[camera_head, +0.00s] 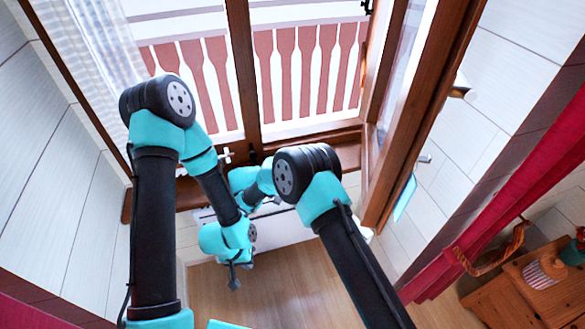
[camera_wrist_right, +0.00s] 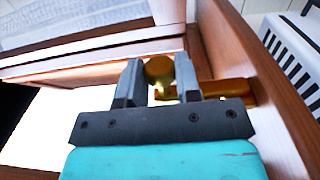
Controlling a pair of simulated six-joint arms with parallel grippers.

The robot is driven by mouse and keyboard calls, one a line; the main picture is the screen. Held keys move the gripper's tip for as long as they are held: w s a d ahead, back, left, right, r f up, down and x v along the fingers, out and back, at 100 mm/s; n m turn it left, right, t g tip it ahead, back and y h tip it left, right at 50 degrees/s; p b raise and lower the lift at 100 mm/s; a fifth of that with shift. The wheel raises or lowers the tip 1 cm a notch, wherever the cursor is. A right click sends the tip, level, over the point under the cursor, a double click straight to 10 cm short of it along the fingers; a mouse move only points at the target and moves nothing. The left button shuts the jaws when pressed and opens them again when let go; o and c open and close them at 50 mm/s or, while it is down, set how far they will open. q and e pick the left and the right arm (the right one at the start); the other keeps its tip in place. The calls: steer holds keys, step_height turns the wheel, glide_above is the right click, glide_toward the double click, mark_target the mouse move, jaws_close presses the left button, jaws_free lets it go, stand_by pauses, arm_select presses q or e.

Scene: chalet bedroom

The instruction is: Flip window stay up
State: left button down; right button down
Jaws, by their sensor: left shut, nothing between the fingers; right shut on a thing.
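The window stay (camera_wrist_right: 207,92) is a brass bar with a round knob, low on the wooden window frame in the right wrist view. My right gripper (camera_wrist_right: 158,74) has its two dark fingers on either side of the round brass end and is shut on it. The bar runs off to the right from the fingers, along the wood. In the head view the stay and my right fingertips are hidden behind my arms, near the sill. My left gripper (camera_head: 233,281) is shut and empty, hanging low in front of the radiator and above the floor.
An open wooden window sash (camera_head: 412,110) stands to the right, with a red curtain (camera_head: 500,185) beyond it. A white radiator (camera_head: 290,238) is below the sill. A wooden cabinet (camera_head: 530,300) stands at lower right. The wooden floor (camera_head: 300,290) looks clear.

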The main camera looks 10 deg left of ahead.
stand_by(0.3)
steer(key=c, duration=0.8)
jaws_free()
